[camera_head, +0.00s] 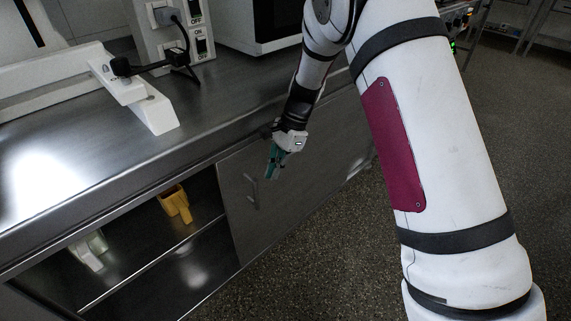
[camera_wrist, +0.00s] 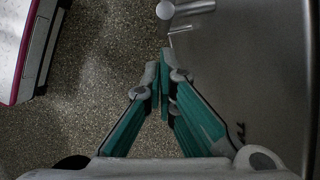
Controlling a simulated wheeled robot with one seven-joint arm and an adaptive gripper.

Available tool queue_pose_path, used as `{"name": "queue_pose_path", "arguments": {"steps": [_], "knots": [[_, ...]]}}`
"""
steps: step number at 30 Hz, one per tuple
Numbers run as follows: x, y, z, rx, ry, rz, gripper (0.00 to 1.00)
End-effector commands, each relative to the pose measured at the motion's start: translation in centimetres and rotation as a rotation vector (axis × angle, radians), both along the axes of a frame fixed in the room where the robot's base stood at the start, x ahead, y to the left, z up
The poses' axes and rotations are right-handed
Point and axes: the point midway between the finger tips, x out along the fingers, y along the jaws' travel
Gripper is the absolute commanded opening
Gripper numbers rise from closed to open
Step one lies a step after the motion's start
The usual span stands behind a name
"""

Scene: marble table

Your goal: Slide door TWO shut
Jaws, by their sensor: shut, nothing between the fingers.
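A grey metal sliding door (camera_head: 300,180) closes the right part of the cabinet under the counter, and the left part stands open. The door has a bar handle (camera_head: 251,190) near its left edge. In the wrist view the door face (camera_wrist: 260,60) fills the right side, with a pale metal handle-like part (camera_wrist: 186,9) at the top. My gripper (camera_head: 270,174) has teal fingers and is in front of the door, right of the handle. In the wrist view its fingertips (camera_wrist: 160,78) are together and empty, apart from the handle.
A yellow container (camera_head: 175,204) and a pale object (camera_head: 89,250) are inside the open cabinet. The steel counter (camera_head: 225,105) above carries a white device (camera_head: 135,90) and a switch panel (camera_head: 180,30). Speckled floor (camera_head: 320,255) in front is clear.

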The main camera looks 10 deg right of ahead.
Motion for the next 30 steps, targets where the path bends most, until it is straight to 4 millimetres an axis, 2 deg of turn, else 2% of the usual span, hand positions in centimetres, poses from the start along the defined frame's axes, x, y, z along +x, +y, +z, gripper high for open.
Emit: {"name": "queue_pose_path", "arguments": {"steps": [6, 22, 26, 30], "knots": [[-0.7, 1.4, -0.1, -0.002, 0.001, -0.001, 0.0], [-1.1, 2.1, 0.1, -0.001, 0.001, -0.001, 0.0], [-2.3, 3.6, 0.2, 0.0, 0.003, 0.002, 0.0], [-4.4, 6.4, 0.3, 0.0, 0.005, 0.004, 0.0]]}}
